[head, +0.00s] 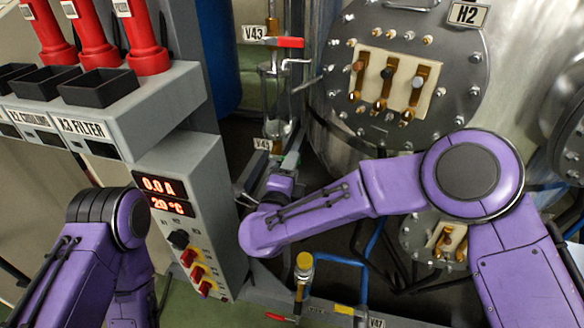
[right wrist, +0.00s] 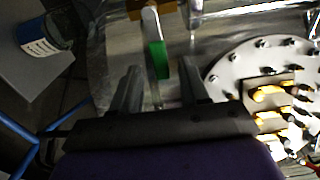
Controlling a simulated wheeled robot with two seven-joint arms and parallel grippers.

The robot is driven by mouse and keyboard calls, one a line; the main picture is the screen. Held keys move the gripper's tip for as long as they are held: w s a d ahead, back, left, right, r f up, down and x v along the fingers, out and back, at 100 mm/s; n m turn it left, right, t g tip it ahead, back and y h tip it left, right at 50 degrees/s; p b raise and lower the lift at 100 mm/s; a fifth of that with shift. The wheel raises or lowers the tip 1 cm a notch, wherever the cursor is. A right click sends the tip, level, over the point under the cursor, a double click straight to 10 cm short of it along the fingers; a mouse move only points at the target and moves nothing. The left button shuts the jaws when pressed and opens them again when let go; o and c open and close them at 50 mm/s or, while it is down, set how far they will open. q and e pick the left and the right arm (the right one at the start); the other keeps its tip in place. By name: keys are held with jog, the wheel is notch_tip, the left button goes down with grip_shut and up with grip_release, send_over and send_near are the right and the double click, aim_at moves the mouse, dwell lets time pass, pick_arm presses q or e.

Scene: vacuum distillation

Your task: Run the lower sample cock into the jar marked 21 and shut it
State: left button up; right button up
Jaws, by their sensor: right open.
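My right gripper (right wrist: 156,82) is open, a finger on each side of the lever's line; contact is not visible. In the head view it is mostly hidden behind my wrist. A dark jar with a white and blue label (right wrist: 43,40) stands at upper left in the right wrist view; its number is unreadable. My left gripper is out of view.
A glass piece with a red-handled valve marked V43 (head: 290,42) stands above the right gripper. A large bolted flange marked H2 (head: 350,30) is to the right. A grey control box (head: 185,150) stands left, close to my right wrist. Blue pipes (head: 340,260) run below.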

jog(key=v, duration=1)
jog(key=shift+b, duration=0.3)
jog(key=shift+s+d, duration=0.1)
